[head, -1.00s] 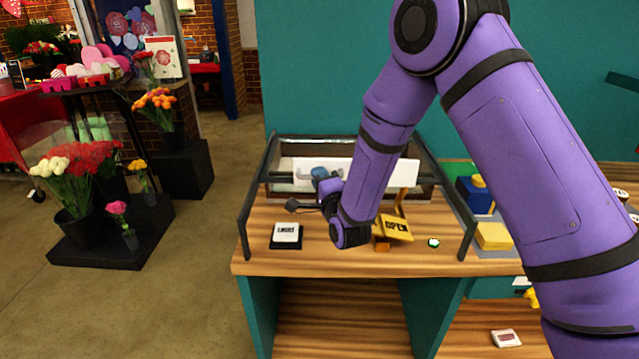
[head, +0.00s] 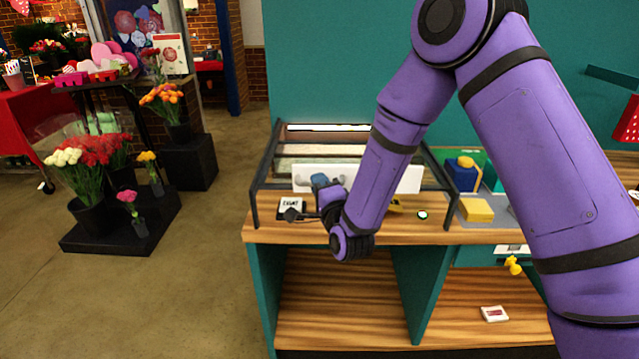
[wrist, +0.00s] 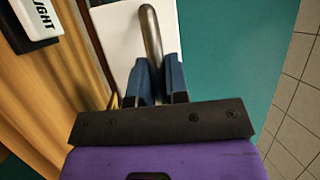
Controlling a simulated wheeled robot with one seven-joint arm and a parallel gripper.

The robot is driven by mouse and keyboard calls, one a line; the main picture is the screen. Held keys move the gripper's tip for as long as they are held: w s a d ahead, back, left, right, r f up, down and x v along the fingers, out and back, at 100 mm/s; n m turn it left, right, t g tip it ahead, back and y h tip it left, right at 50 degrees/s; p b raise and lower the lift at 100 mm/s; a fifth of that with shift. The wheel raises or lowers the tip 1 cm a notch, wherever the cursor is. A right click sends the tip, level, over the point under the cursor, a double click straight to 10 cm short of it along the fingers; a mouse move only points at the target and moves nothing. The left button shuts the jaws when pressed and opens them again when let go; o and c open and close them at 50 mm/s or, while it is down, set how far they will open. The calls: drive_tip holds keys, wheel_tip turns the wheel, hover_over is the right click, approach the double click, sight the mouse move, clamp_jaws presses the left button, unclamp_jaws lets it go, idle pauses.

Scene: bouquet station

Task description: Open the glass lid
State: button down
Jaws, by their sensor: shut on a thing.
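The glass case (head: 263,165) is a black-railed frame on the wooden counter. A white panel (head: 400,180) with a curved metal handle lies across it between the side rails. I cannot make out clear glass or the lid's exact edges. My gripper (head: 322,184) is at the left part of this panel. In the wrist view, my blue fingers (wrist: 157,82) are closed around the metal handle (wrist: 150,30), in front of the white panel (wrist: 122,35). My forearm hides part of the case's middle and right side.
A LIGHT block (head: 291,203) sits on the counter left of my gripper; it also shows in the wrist view (wrist: 35,18). A yellow sign is mostly behind my arm. A yellow block (head: 476,210) and blue box (head: 462,175) stand at right. Flower buckets (head: 92,215) stand on the left.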

drive_tip(key=c, duration=1.1)
unclamp_jaws()
drive_tip(key=shift+c, duration=0.2)
drive_tip(key=shift+s, duration=0.1)
drive_tip(key=v, duration=1)
drive_tip(key=shift+s+d, duration=0.15)
drive_tip(key=shift+s, duration=0.15)
drive_tip(key=shift+f, duration=0.1)
